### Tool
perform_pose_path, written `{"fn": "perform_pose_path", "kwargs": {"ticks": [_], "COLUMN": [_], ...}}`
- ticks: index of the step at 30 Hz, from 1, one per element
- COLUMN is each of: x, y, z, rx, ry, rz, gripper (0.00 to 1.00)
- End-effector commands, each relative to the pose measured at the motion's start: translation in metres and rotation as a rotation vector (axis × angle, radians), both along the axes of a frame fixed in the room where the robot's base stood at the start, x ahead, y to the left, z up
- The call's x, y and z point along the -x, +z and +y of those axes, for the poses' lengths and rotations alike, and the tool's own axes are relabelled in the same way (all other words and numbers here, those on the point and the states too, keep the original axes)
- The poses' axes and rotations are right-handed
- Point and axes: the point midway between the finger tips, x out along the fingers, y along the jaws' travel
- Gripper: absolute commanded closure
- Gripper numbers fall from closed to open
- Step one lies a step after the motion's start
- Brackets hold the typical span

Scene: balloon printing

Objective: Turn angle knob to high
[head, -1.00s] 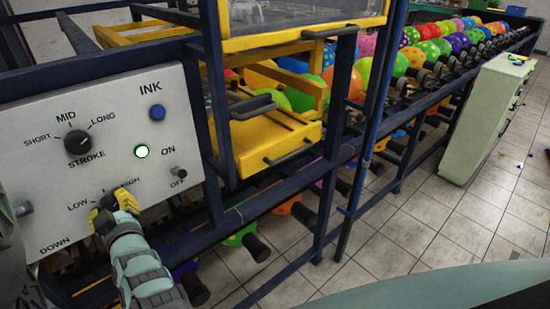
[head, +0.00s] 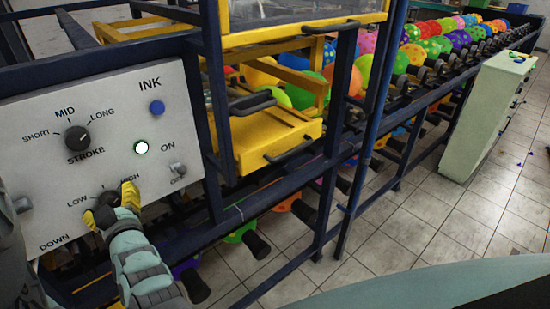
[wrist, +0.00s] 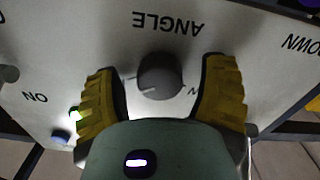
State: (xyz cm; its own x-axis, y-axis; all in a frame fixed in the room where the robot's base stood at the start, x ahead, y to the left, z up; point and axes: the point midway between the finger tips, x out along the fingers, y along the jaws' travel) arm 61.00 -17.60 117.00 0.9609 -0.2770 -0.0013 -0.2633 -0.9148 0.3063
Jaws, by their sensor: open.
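The angle knob (wrist: 160,75) is a dark round dial on the grey control panel (wrist: 60,35), below the upside-down ANGLE label in the wrist view. My gripper (wrist: 163,68) has its two yellow fingers on either side of the knob, open, with a visible gap to each. A pale line shows at the knob's lower left; whether it is the pointer or a panel mark is hard to tell. In the head view my gripper (head: 108,208) covers the knob, between the LOW and HIGH labels.
Above it sit the STROKE knob (head: 77,138), a lit green button (head: 141,147) and a blue INK button (head: 156,108). An on/off switch (head: 178,169) is to the right. Blue frame bars (head: 205,100) border the panel. Balloons (head: 430,47) line the machine.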

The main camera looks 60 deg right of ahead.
Motion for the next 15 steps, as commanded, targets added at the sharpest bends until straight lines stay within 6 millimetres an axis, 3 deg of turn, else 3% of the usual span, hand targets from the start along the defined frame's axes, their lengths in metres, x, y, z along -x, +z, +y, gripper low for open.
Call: {"fn": "perform_pose_path", "kwargs": {"ticks": [9,15], "x": [0.002,0.021], "y": [0.0,-0.001], "z": [0.0,0.005], "rx": [0.001,0.0], "ry": [-0.001,-0.003], "rz": [0.0,0.001], "gripper": [0.25,0.25]}}
